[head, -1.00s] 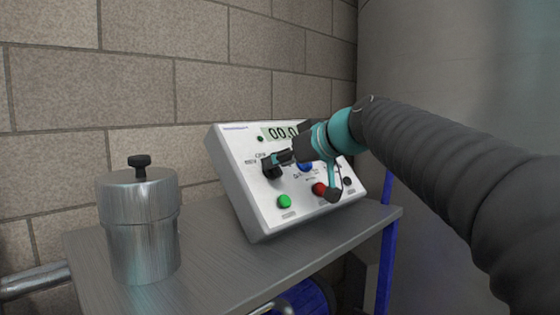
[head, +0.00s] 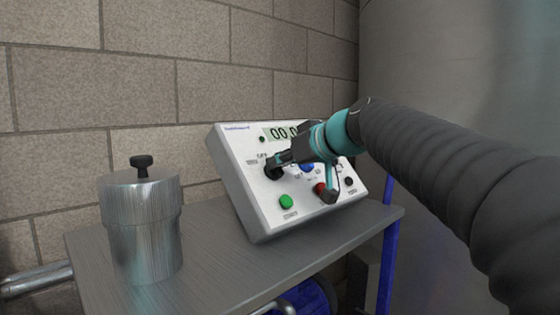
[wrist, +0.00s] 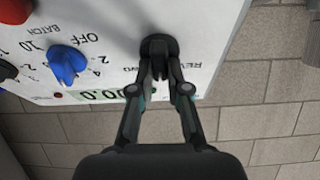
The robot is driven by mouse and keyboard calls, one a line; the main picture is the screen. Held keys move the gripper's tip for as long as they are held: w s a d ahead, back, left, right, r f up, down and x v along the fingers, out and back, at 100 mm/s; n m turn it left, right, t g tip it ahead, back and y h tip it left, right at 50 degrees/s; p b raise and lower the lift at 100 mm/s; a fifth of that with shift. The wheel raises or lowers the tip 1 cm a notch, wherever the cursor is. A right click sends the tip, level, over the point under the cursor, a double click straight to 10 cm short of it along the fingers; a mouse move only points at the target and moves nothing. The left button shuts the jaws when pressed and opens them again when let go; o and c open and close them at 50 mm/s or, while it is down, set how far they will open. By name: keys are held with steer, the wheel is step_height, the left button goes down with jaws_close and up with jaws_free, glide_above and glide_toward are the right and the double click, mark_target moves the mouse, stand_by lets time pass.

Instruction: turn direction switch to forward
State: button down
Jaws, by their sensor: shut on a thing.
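The direction switch is a black knob (head: 272,171) on the left part of a white control box's sloped face (head: 262,205). In the wrist view the black knob (wrist: 158,42) has lettering beside it, partly hidden by my fingers; "OFF" and part of "REV" can be read. My gripper (head: 284,158) reaches in from the right. Its two fingers (wrist: 160,72) come together on the knob's handle and are shut on it. The exact angle of the handle is hard to tell behind the fingers.
A blue batch knob (wrist: 67,63) sits close beside the switch. A green button (head: 286,202) and a red button (head: 320,188) are lower on the face. A metal canister (head: 140,230) stands left on the grey table (head: 205,270). A block wall (head: 130,90) is behind.

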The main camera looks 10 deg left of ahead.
steer(key=m+h+p, duration=0.1)
steer(key=m, duration=0.2)
steer(key=m+t+p, duration=0.1)
steer(key=m+p, duration=0.1)
steer(key=m, duration=0.1)
steer(key=shift+r+h+p, duration=0.2)
steer(key=shift+h+p, duration=0.1)
steer(key=shift+h, duration=0.1)
steer(key=m+p, duration=0.2)
steer(key=shift+f+m+t+h+p, duration=0.1)
steer(key=shift+m+t+h+p, duration=0.2)
steer(key=shift+m+h+p, duration=0.1)
steer(key=shift+w+d+f+m+p, duration=0.1)
steer(key=shift+f+m+p, duration=0.05)
steer(key=shift+m+p, duration=0.25)
steer(key=c, duration=1.1)
jaws_free()
steer(key=shift+c, duration=0.2)
steer(key=v, duration=1.2)
